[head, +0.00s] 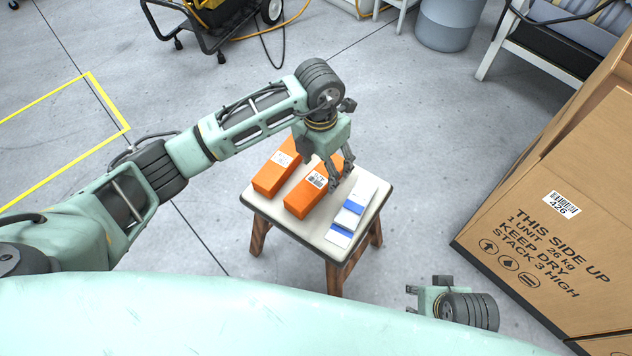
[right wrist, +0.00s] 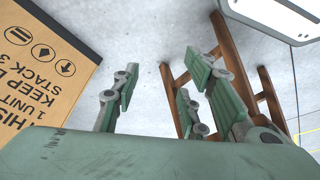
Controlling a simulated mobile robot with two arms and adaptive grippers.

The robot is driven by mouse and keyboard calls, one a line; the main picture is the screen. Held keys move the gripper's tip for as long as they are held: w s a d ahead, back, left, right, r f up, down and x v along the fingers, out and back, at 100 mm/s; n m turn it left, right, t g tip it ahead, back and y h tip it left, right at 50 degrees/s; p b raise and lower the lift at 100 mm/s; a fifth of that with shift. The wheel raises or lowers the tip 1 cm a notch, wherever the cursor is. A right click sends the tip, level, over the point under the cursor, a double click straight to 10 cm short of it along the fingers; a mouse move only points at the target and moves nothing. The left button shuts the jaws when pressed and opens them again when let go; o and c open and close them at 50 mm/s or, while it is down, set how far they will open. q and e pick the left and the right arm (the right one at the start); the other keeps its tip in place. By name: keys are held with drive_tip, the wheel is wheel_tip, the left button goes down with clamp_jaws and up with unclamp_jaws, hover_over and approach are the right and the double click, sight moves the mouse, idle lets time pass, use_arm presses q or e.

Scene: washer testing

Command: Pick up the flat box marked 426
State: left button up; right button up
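The box marked 426 (head: 575,235) is a large brown cardboard carton standing on the floor at the right of the head view. Its printed face carries a white 426 barcode label and black handling text. Part of this face shows upside down at the left of the right wrist view (right wrist: 30,65). My right gripper (head: 411,300) is low in the head view, left of the carton and apart from it. In the right wrist view its fingers (right wrist: 155,105) are spread with nothing between them. My left gripper (head: 342,178) is over the stool, at the far end of an orange box; its grip is unclear.
A stool (head: 268,222) with a pale seat stands in the middle, holding two orange boxes (head: 310,197) (head: 268,178) and a white and blue box (head: 352,212). A grey bin (head: 447,25) and a bench (head: 505,45) stand behind. Floor shows between stool and carton.

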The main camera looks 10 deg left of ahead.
sight(319, 178)
use_arm(q)
drive_tip(key=shift+y, duration=0.3)
drive_tip(key=f, duration=0.2)
drive_tip(key=f+b, duration=0.1)
drive_tip(key=f, duration=0.1)
drive_tip(key=a+f, duration=0.1)
drive_tip(key=f, duration=0.1)
drive_tip(key=shift+w+f+b, duration=0.25)
drive_tip(key=shift+f+b, duration=0.05)
drive_tip(key=shift+f, duration=0.5)
drive_tip(key=c, duration=1.5)
use_arm(e)
wheel_tip(319, 178, up, 6)
drive_tip(key=shift+s+d, duration=0.15)
drive_tip(key=shift+s, duration=0.2)
